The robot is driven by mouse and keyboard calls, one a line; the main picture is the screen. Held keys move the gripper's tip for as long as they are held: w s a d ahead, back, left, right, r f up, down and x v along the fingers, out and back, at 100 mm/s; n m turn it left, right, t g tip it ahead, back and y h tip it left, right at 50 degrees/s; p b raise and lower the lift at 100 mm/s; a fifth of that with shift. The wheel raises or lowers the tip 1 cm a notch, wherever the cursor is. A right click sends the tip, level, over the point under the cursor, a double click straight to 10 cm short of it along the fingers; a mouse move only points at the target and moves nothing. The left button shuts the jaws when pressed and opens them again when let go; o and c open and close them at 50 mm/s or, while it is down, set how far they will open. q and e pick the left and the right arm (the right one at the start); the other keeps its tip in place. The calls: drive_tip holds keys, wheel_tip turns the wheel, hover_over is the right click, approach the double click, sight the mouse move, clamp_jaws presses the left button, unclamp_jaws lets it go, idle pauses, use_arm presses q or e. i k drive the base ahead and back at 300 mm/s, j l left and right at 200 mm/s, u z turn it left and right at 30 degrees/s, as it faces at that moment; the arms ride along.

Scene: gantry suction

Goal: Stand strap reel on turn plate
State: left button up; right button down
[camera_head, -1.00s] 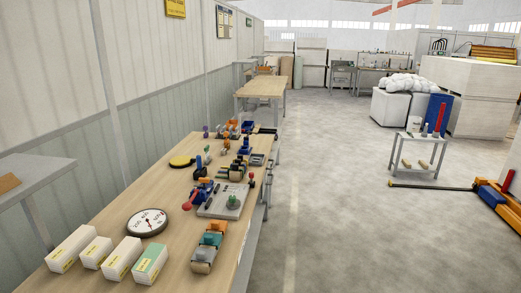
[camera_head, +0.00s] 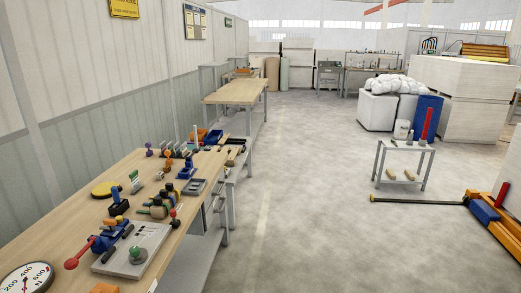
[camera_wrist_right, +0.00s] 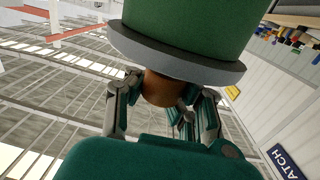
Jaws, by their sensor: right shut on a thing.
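In the right wrist view, my right gripper (camera_wrist_right: 165,104) is shut on the brown core (camera_wrist_right: 162,88) of the strap reel (camera_wrist_right: 190,30). The reel has a green drum and a grey flange, and its upper part is cut off by the frame. Its flange sits just beyond my fingertips. No turn plate can be made out for certain; a flat yellow disc (camera_head: 103,189) lies on the workbench in the head view. My left gripper is in neither view.
The wooden workbench (camera_head: 62,222) at the left holds a dial gauge (camera_head: 25,280), a grey plate with a red-knobbed lever (camera_head: 133,250) and several small fixtures. A second bench (camera_head: 236,91) stands beyond. A small trolley (camera_head: 404,147) and orange-blue equipment (camera_head: 487,212) stand right. The middle floor is clear.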

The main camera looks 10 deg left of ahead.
sight(105, 187)
drive_tip(key=i+l+u, duration=0.1)
drive_tip(key=i+u, duration=0.3)
drive_tip(key=i, duration=0.15)
drive_tip(key=i+l+u, duration=0.35)
drive_tip(key=i, duration=0.15)
drive_tip(key=i+l+u, duration=0.55)
drive_tip(key=u, duration=0.25)
drive_tip(key=i+l+u, duration=0.2)
drive_tip(key=u, duration=0.2)
drive_tip(key=i+l+u, duration=0.15)
drive_tip(key=u, duration=0.25)
drive_tip(key=i+l+u, duration=0.1)
drive_tip(key=l+u, duration=0.55)
drive_tip(key=u, duration=0.2)
drive_tip(key=i, duration=0.05)
